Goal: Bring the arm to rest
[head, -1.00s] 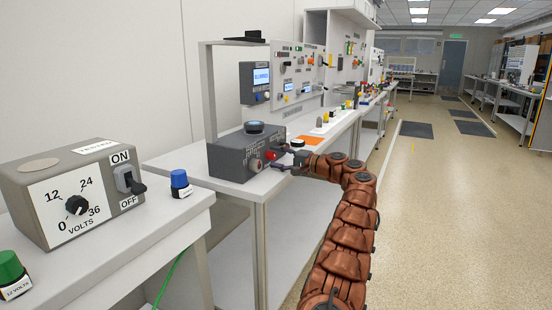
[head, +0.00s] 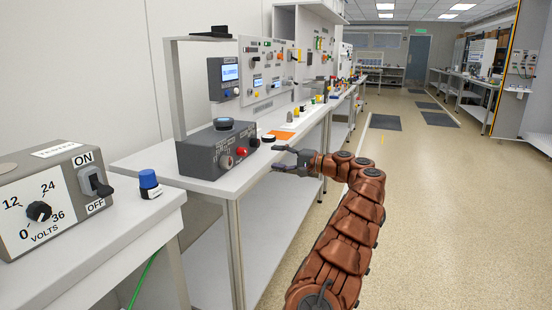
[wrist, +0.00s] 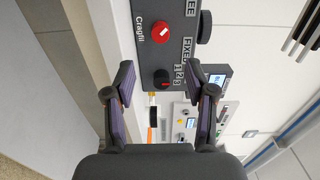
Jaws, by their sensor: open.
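My gripper (head: 284,162) is open and empty in the head view, just off the front edge of the second bench (head: 206,186). My brown segmented arm (head: 345,220) reaches up from the bottom of the picture to it. A dark grey control box (head: 205,158) stands on that bench to the left of the gripper, apart from it. In the wrist view the two fingers (wrist: 160,98) are spread wide.
A grey voltage box (head: 55,205) with a dial and an ON/OFF switch sits on the near left bench, beside a blue-capped block (head: 149,183). Instrument panels (head: 265,75) line the wall. The floor aisle (head: 400,200) on the right is clear.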

